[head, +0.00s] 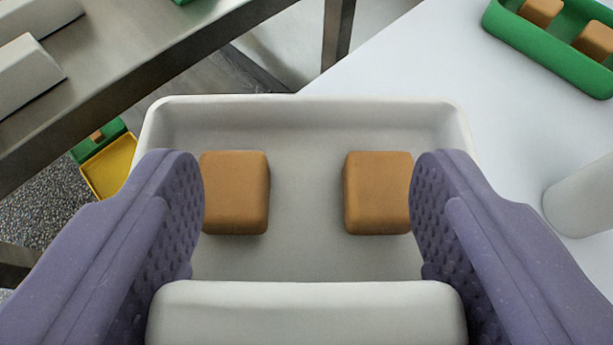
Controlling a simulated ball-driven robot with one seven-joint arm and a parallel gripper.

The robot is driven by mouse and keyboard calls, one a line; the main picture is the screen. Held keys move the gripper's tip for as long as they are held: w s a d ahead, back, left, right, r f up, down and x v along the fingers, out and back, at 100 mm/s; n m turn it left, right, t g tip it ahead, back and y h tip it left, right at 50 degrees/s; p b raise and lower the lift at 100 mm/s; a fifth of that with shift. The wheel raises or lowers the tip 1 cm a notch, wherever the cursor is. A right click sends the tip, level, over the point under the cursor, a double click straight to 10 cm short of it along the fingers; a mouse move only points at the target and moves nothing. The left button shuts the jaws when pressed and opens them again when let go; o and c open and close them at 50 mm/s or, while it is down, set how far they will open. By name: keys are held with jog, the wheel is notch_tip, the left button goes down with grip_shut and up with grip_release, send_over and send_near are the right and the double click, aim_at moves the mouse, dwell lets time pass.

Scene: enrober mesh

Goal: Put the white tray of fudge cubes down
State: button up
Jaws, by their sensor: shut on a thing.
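The white tray (306,312) fills the middle of the head view, with its thick near side closest to me. Two brown fudge cubes sit in it: a left cube (236,193) and a right cube (378,193), with bare tray floor between them. My gripper (307,162) has one purple finger at each side of the tray and is shut on it. The fingers hide parts of the tray's side walls and slightly overlap the cubes' outer edges. The tray's underside is hidden, so I cannot tell whether it touches anything below.
A white tabletop (425,60) extends to the right, with a green tray (545,52) of brown cubes at top right and a pale cylinder (585,195) at the right edge. A steel bench (130,85) with pale blocks is at left. Green and yellow trays (108,168) lie lower down.

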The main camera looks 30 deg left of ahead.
aim_at(312, 279)
jog(key=shift+d+f+b, duration=0.1)
jog(key=shift+f+b, duration=0.3)
jog(key=shift+f, duration=1.1)
jog(key=shift+f, duration=0.2)
jog(key=o, duration=1.5)
jog(key=shift+s, duration=0.1)
jog(key=shift+c, duration=0.2)
